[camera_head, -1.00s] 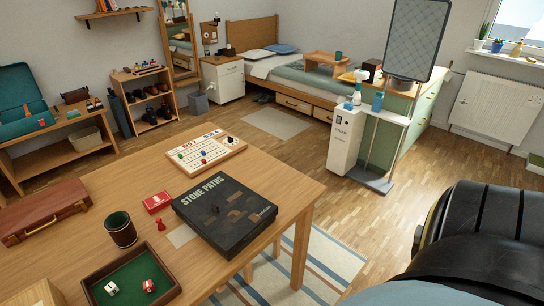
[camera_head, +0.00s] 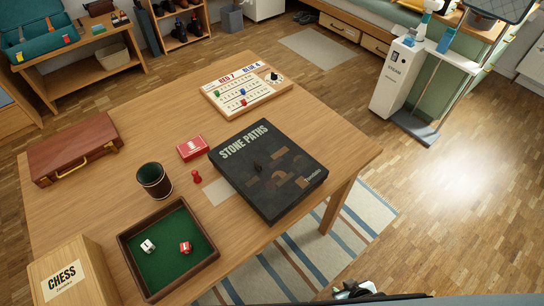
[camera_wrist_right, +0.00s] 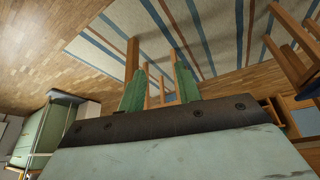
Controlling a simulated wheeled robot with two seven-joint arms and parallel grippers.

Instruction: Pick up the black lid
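The black lid (camera_head: 268,168) is the dark top of the "STONE PATHS" box, lying flat on the wooden table near its right edge. A small dark piece sits on top of it. My right gripper (camera_head: 355,289) shows only in part at the bottom edge of the head view, below and apart from the box. In the right wrist view its two green fingers (camera_wrist_right: 160,84) stand apart with nothing between them, over the striped rug and wooden legs. The lid is not recognizable in that view. My left gripper is not in view.
On the table (camera_head: 95,210) are a dice tray (camera_head: 203,219), a dice cup (camera_head: 154,181), a red card box (camera_head: 193,147), a red pawn (camera_head: 196,177), a scoreboard (camera_head: 246,92), a brown case (camera_head: 73,148) and a chess box (camera_head: 70,275).

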